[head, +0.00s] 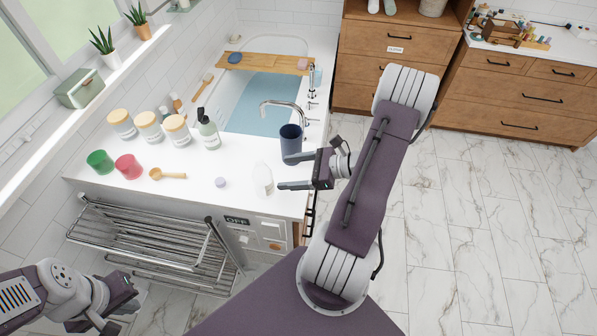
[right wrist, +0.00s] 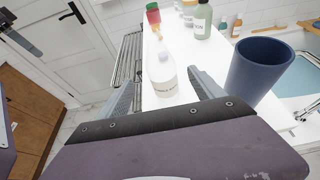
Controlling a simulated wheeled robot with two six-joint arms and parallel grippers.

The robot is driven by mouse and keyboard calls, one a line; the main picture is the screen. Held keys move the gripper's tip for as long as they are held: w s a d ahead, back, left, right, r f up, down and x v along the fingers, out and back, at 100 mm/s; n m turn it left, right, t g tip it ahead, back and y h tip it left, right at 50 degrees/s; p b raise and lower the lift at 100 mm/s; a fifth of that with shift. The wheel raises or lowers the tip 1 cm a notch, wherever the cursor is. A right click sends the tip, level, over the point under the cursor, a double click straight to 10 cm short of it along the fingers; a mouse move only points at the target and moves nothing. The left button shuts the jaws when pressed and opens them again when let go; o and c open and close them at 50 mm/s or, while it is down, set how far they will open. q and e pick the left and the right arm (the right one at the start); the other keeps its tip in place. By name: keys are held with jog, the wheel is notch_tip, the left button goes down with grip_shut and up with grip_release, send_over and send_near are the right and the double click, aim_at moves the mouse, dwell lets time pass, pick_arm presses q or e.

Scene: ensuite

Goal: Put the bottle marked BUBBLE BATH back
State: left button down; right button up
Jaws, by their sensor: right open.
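A pale, see-through bottle (head: 263,180) stands upright near the front right corner of the white counter. In the right wrist view the bottle (right wrist: 161,75) has a white label with dark lettering too small to read surely. My right gripper (head: 282,172) is open, its fingers pointing left toward this bottle. In the right wrist view the bottle shows between the two fingers, apparently untouched.
A dark blue cup (head: 291,140) stands close beside my right gripper. Several jars (head: 149,124), a green cup (head: 99,161), a red cup (head: 128,167), a wooden scoop (head: 167,174) and a lilac disc (head: 220,182) are on the counter. The bathtub (head: 265,100) lies behind; a towel rack (head: 150,240) hangs in front.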

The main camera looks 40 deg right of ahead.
jog(key=s+a+n+g+h, duration=0.3)
jog(key=a+n, duration=0.3)
jog(key=n, duration=0.8)
jog(key=s+a+n+g+h, duration=0.3)
jog(key=a+n+g+h, duration=0.2)
jog(key=n, duration=0.8)
jog(key=shift+a+r+n+g+h, duration=0.3)
jog(key=shift+a+r+n+g, duration=0.25)
jog(key=shift+a, duration=0.5)
jog(key=shift+s+a+f, duration=0.1)
jog(key=shift+a, duration=0.05)
